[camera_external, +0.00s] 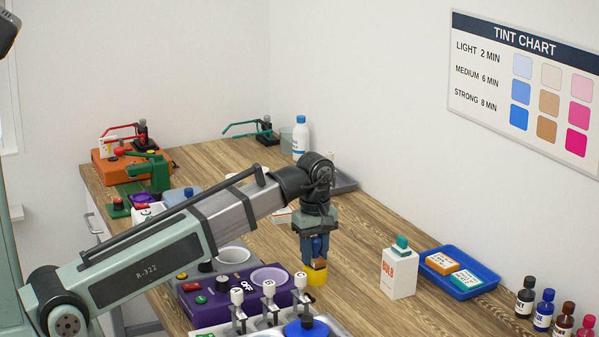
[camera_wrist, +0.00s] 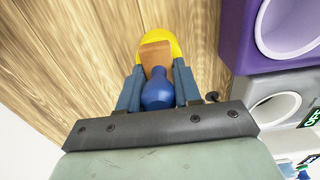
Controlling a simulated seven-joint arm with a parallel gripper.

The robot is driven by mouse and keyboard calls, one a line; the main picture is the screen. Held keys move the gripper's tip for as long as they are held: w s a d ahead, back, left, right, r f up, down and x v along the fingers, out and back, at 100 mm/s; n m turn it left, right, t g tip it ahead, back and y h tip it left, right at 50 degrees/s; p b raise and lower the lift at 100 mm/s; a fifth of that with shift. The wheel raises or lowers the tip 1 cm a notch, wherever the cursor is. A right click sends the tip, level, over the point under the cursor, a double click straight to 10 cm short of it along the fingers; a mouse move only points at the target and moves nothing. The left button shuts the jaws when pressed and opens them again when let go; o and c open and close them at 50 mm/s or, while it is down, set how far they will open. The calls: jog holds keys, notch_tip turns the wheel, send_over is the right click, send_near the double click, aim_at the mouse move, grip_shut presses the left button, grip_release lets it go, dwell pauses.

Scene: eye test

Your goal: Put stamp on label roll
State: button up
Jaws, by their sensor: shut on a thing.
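The stamp has a blue knob handle and a tan wooden block; it shows in the wrist view (camera_wrist: 157,88) and, partly hidden by the fingers, in the external view (camera_external: 319,263). My gripper (camera_external: 314,250) points down and is shut on the stamp; its blue fingers flank the handle in the wrist view (camera_wrist: 158,90). A yellow round thing, which looks like the label roll (camera_external: 316,277), is directly under the stamp's block. Its yellow edge also shows beyond the block in the wrist view (camera_wrist: 176,44). I cannot tell whether block and roll touch.
A purple machine (camera_external: 210,307) with a round cup stands close to the left of my gripper. A white box with a teal top (camera_external: 399,273) and a blue tray (camera_external: 481,287) are to the right. Wooden tabletop (camera_external: 350,235) behind the gripper is mostly clear.

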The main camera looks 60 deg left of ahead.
jog(key=shift+f, duration=0.15)
jog(key=o, duration=1)
jog(key=shift+o, duration=0.2)
notch_tip(320, 180, up, 12)
jog(key=shift+r, duration=0.15)
